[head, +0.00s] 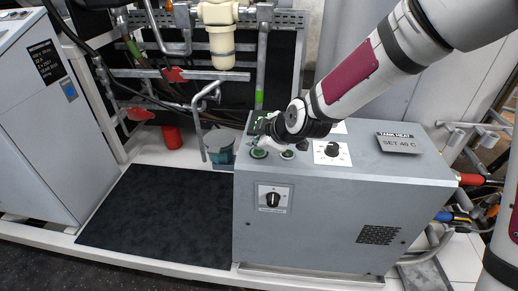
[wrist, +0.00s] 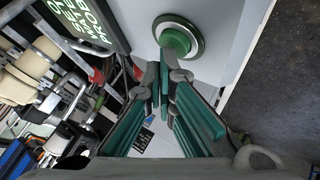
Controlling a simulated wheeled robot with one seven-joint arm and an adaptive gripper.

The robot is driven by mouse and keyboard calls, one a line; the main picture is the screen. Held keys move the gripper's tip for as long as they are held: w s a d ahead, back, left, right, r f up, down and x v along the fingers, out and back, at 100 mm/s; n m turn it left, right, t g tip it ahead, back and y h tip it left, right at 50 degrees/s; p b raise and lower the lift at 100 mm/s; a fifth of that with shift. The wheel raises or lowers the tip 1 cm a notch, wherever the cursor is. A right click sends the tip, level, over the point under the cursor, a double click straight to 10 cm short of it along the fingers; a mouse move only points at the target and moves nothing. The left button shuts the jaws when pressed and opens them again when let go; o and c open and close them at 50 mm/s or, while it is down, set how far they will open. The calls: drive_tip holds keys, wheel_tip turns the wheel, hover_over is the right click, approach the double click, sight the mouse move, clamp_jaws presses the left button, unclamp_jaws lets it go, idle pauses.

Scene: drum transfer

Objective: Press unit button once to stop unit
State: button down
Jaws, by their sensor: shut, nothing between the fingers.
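The grey unit (head: 330,220) stands at the middle right of the head view, with its controls on the top. A round green button (head: 260,153) sits near its left top edge, with a second round green control (head: 287,155) to its right. In the wrist view a green button (wrist: 176,40) in a dark and silver ring is just beyond my fingertips. My gripper (wrist: 162,78) is shut and empty, its tips close to that button's lower edge in the picture. I cannot tell whether they touch. In the head view my gripper (head: 258,142) is over the panel's left part.
A display with green text (wrist: 80,22) is beside the button in the wrist view. Pipes and a cream filter (head: 221,45) stand behind. A bare black mat (head: 160,215) lies left.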

sight(257, 152)
drive_tip(key=shift+r, duration=0.15)
drive_tip(key=shift+r+p, duration=2.05)
drive_tip(key=shift+r, duration=0.95)
